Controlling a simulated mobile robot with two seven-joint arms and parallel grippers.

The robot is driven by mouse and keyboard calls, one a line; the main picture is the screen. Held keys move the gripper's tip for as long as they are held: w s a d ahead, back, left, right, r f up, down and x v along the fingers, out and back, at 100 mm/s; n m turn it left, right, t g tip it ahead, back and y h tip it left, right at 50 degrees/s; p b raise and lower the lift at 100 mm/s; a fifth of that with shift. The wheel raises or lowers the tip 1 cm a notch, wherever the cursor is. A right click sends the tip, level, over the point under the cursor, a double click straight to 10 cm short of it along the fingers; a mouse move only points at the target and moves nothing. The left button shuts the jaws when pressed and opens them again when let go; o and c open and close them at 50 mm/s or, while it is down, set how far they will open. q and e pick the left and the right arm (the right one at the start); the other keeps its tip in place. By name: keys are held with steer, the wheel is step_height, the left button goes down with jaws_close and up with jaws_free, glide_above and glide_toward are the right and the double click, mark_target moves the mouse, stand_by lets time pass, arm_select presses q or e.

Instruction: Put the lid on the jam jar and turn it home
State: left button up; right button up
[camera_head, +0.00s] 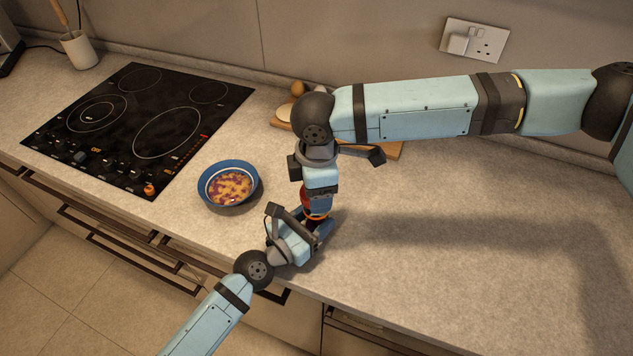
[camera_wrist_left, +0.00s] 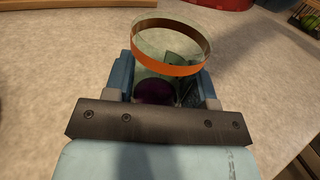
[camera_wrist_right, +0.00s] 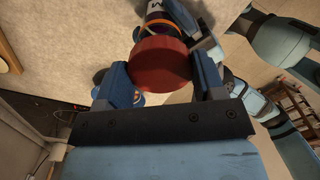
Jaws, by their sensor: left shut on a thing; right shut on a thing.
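The red lid (camera_wrist_right: 160,65) is between the fingers of my right gripper (camera_wrist_right: 160,78) in the right wrist view. My right gripper points down from above in the head view and is shut on the lid. The dark jam jar (camera_wrist_right: 158,16), with a printed label, shows just beyond the lid. My left gripper (camera_wrist_left: 165,80) is shut on the jar from the side, low over the counter. In the left wrist view an orange rim (camera_wrist_left: 180,69) and purple jam (camera_wrist_left: 155,92) show. I cannot tell whether the lid touches the jar; my grippers partly hide both in the head view.
A blue bowl (camera_head: 257,187) of colourful food stands left of the grippers. A black hob (camera_head: 125,120) is farther left. A wooden board (camera_head: 393,151) with food lies behind my right arm. The counter (camera_head: 470,260) is clear on the right; its front edge is near my left gripper.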

mark_target(316, 219)
steer(key=shift+f, duration=0.3)
steer(key=shift+f, duration=0.85)
steer(key=shift+f, duration=0.55)
stand_by(0.3)
